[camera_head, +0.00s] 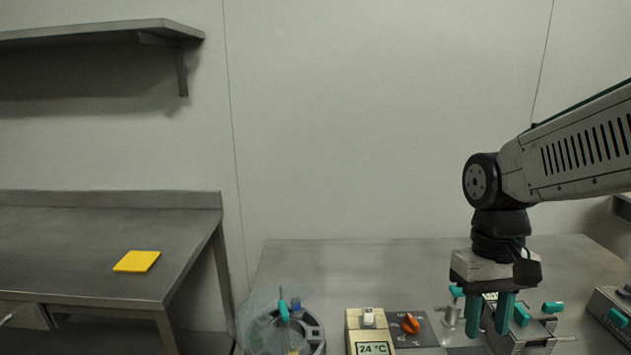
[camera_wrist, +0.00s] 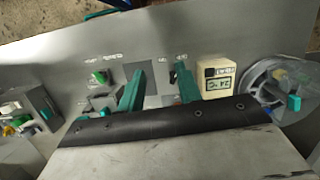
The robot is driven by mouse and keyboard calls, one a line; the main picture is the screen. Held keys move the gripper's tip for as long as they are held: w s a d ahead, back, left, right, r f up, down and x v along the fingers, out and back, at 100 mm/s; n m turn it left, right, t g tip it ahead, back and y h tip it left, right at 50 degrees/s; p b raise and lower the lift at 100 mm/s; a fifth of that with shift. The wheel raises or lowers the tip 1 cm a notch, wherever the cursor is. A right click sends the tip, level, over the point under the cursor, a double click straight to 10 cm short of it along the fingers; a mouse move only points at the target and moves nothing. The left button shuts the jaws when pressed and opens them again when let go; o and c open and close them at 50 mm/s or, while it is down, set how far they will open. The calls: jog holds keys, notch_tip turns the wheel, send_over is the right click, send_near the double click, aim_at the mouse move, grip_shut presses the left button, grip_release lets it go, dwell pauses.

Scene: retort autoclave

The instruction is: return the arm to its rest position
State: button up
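My arm reaches in from the right in the head view, bent down at the wrist. My gripper (camera_head: 488,326) points down over the steel bench (camera_head: 330,260), in front of bench equipment with teal handles (camera_head: 552,307). Its two teal fingers stand apart with nothing seen between them. In the wrist view my gripper (camera_wrist: 160,80) also shows a clear gap between the fingers, with the bench panel beyond. Whether the fingertips touch anything below cannot be told.
A beige box with a 24 °C display (camera_head: 374,348), an orange knob (camera_head: 410,323) and a round clear-lidded vessel (camera_head: 262,325) stand left of my gripper. Another device (camera_head: 612,312) is at the right. A yellow pad (camera_head: 137,261) lies on the left table (camera_head: 60,240), below a wall shelf (camera_head: 90,32).

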jog(key=s+d+r+t, duration=0.1)
jog(key=s+r+t, duration=0.2)
jog(key=s, duration=0.7)
jog(key=shift+s+r+m+t, duration=0.4)
jog(key=shift+r, duration=0.05)
dwell(0.3)
